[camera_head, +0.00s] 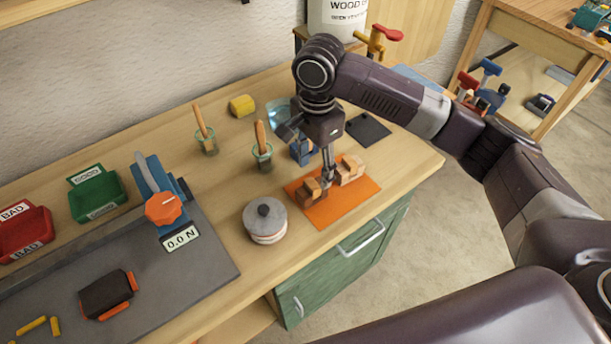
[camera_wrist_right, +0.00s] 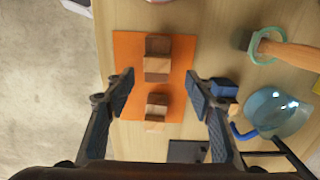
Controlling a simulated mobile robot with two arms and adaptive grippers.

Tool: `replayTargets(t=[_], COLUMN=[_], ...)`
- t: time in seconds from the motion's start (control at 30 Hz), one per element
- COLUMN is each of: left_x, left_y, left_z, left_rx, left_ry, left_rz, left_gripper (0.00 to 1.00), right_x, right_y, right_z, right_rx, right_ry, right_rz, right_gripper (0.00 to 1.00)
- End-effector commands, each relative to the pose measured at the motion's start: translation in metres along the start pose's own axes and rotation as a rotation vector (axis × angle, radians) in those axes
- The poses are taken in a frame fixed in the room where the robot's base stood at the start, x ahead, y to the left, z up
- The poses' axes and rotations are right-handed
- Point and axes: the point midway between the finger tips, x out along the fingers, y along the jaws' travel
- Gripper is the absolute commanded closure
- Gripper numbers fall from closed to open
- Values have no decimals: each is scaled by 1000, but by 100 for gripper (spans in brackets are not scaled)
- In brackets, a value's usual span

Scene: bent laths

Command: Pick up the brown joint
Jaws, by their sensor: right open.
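Two small wooden joints sit apart on an orange mat (camera_head: 338,209). The left joint (camera_head: 307,192) and the right joint (camera_head: 350,168) both show darker brown and paler wood, and I cannot tell which is the brown joint. In the wrist view, the left joint is the upper one (camera_wrist_right: 157,57) and the right joint is the lower one (camera_wrist_right: 157,112). My right gripper (camera_head: 325,172) is above the mat. In the wrist view its open fingers (camera_wrist_right: 160,88) stand on either side of the joints, with nothing held. My left gripper is not in view.
A lidded pot (camera_head: 265,220) stands left of the mat. A jar with a wooden-handled tool (camera_head: 262,157), a glass bowl (camera_wrist_right: 277,113) and a blue object (camera_wrist_right: 224,88) are near. A dark plate (camera_head: 368,129) lies behind. The bench front edge is close to the mat.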

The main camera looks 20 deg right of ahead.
Motion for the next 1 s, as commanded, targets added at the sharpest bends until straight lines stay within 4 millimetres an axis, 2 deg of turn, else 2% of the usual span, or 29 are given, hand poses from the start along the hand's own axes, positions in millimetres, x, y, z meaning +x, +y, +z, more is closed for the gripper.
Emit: replayTargets(t=[0.17,0.33,0.47,0.63,0.8,0.87,1.0], left_x=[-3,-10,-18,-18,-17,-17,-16], left_y=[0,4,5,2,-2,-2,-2], left_z=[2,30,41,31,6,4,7], left_rx=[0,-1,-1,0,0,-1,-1], left_ry=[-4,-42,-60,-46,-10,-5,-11], left_rz=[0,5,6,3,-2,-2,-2], left_gripper=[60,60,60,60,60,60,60], right_x=[16,34,53,73,76,76,76], right_y=[1,0,-2,-2,-2,-2,-2], right_z=[-1,2,7,7,7,7,7], right_rx=[11,8,8,8,6,6,6], right_ry=[2,1,3,2,3,3,2], right_rz=[6,4,4,2,1,1,1], right_gripper=[51,51,51,51,51,51,63])
